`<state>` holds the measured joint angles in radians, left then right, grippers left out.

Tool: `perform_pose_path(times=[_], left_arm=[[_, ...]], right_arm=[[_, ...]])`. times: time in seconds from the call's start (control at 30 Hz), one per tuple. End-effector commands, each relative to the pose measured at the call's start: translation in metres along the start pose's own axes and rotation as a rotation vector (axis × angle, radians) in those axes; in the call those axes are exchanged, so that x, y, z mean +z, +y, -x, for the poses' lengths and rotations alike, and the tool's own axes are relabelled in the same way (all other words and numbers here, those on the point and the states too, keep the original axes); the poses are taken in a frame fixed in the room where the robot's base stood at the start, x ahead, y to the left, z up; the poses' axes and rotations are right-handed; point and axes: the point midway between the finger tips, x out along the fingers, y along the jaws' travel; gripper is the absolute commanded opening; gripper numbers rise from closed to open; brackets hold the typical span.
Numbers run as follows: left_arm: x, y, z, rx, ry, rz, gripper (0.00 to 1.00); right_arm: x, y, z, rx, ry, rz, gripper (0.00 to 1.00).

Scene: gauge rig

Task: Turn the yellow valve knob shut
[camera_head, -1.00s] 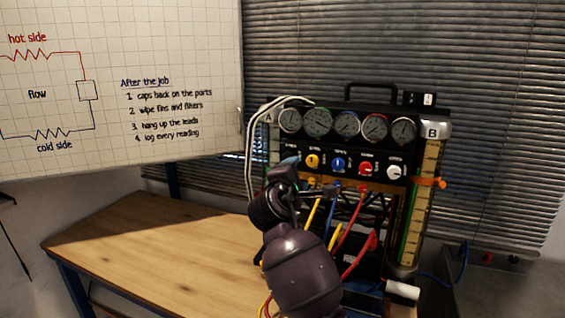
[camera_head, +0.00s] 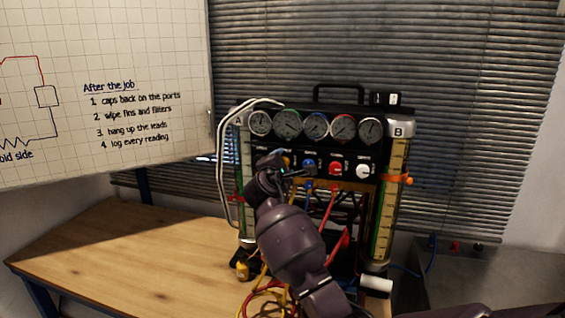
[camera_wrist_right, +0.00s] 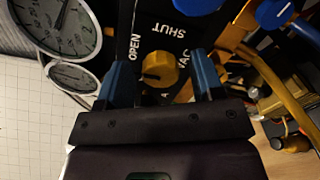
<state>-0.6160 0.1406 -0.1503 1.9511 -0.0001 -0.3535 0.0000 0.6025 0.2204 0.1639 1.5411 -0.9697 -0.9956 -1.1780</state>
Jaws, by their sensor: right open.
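The yellow valve knob (camera_wrist_right: 160,70) is on the black panel (camera_wrist_right: 140,40) in the right wrist view, with OPEN, SHUT and VAC lettering around it. My right gripper (camera_wrist_right: 162,80) is open, its two blue fingers on either side of the knob. I see gaps between the fingers and the knob; contact cannot be told. In the head view my right gripper (camera_head: 284,168) is in front of the panel's left end and hides most of the knob. Which way the knob points is unclear. My left gripper is not in view.
A blue knob (camera_head: 309,167), a red knob (camera_head: 335,169) and a white knob (camera_head: 363,171) continue the row to the right. Gauges (camera_head: 316,126) sit above. Coloured hoses (camera_head: 338,240) hang below. The wooden table (camera_head: 130,250) is largely bare at the left.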

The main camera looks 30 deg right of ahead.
Motion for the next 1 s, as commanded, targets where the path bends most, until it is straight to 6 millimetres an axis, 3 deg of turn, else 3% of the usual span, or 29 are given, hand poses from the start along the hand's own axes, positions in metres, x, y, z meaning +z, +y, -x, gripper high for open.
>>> perform_pose_path(times=[0.4,0.73,1.0], left_arm=[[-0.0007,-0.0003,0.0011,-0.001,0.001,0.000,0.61],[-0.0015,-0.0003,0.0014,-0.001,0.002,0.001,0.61],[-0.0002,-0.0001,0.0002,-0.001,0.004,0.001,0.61]], right_arm=[[-0.0001,-0.0007,-0.0076,-0.001,0.001,-0.001,0.61],[-0.0001,-0.0006,-0.0073,-0.001,0.001,-0.001,0.12],[-0.0003,-0.0011,-0.0072,-0.001,0.000,-0.028,0.12]])
